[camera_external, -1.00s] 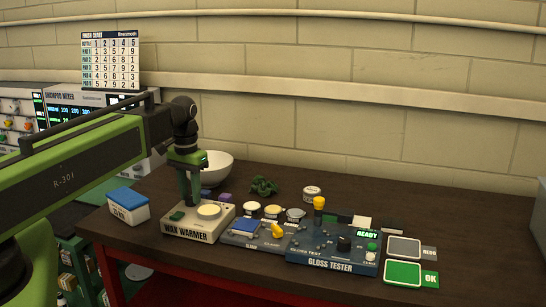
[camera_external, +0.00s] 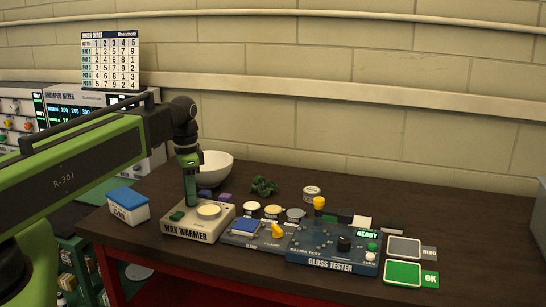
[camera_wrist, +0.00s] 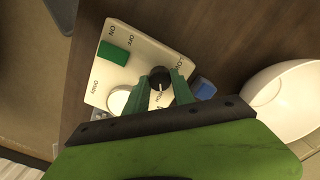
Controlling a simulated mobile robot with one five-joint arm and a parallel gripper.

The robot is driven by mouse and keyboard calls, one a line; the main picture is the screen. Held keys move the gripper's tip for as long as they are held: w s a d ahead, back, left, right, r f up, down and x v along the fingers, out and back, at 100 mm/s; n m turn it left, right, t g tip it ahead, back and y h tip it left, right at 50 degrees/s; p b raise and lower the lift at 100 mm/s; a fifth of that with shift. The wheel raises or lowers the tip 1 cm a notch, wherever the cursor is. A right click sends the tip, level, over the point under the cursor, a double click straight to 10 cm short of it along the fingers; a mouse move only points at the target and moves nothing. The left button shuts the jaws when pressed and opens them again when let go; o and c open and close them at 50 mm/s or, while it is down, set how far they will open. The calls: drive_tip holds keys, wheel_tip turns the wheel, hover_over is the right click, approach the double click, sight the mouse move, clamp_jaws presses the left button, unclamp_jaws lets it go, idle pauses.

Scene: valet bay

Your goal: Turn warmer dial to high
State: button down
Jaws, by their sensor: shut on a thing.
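The cream wax warmer (camera_external: 195,234) stands near the table's front left. It has a green rocker switch (camera_wrist: 114,53) and a round pale pad (camera_external: 209,211). In the wrist view its black dial (camera_wrist: 160,76) sits between the green fingertips of my gripper (camera_wrist: 162,84), which is shut on it. A white pointer mark on the dial faces the lower side of the picture, toward a small label that is hard to read. In the external view my gripper (camera_external: 191,202) points straight down at the warmer's back edge and hides the dial.
A blue-lidded box (camera_external: 128,207) stands left of the warmer. A white bowl (camera_external: 215,166) is behind it. Small tins (camera_external: 272,211) and the gloss tester (camera_external: 333,262) are to the right. The back right of the table is clear.

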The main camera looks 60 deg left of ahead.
idle(0.5)
drive_tip(key=c, duration=1.1)
unclamp_jaws()
wheel_tip(320, 180, up, 17)
drive_tip(key=p, duration=1.7)
drive_tip(key=shift+r, duration=0.2)
